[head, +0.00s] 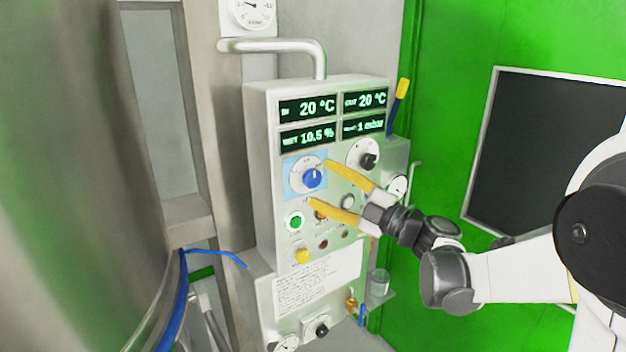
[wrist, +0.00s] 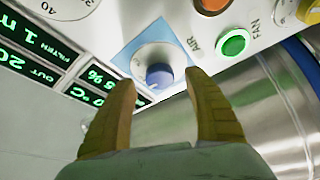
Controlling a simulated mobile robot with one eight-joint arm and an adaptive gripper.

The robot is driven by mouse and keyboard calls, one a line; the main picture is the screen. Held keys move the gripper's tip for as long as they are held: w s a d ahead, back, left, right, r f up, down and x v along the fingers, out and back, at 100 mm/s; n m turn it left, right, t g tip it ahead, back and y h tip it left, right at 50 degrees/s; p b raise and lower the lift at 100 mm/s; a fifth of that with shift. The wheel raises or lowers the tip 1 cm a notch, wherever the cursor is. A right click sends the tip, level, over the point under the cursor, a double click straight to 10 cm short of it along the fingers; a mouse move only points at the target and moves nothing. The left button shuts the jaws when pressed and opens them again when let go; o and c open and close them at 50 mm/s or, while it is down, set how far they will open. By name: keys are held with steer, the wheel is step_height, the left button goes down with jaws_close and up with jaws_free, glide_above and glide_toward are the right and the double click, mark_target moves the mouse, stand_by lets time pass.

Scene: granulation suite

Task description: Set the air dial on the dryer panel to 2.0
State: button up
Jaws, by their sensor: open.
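The air dial (head: 313,178) is a blue knob on a white round scale with a light blue square behind it, on the dryer panel (head: 262,130). In the wrist view the blue knob (wrist: 159,76) sits beside the label AIR, ahead of and between the yellow fingers. My gripper (head: 319,181) is open, one finger near the upper right of the dial and the other below it. The wrist view also shows my gripper (wrist: 163,82) empty. The fingers appear apart from the knob. The dial's exact setting is too small to read.
Displays (head: 334,117) read 20 °C, 20 °C, 10.5 % and 1 mbar. A black-knobbed dial (head: 367,157) is to the right. A lit green FAN button (head: 295,221) and a yellow knob (head: 302,255) are below. A large steel vessel (head: 80,180) stands left.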

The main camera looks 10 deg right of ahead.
steer(key=v, duration=0.9)
steer(key=w+d+r+m+t+h+b, duration=0.1)
steer(key=d+r+m+t+h, duration=0.65)
steer(key=m+h, duration=0.6)
steer(key=s+d+f+m+g+h+b, duration=0.1)
steer(key=s+f+m+g+h, duration=0.1)
steer(key=s+f+m+g, duration=0.3)
steer(key=s+f+m+g+h, duration=0.2)
steer(key=s+f+m+g, duration=0.1)
steer(key=f, duration=0.4)
steer(key=s+a+f+g+y, duration=0.3)
steer(key=s+a+f+g, duration=0.3)
steer(key=s+f, duration=0.7)
steer(key=shift+s+a+m, duration=0.35)
steer(key=shift+s+a, duration=0.15)
steer(key=shift+a, duration=0.65)
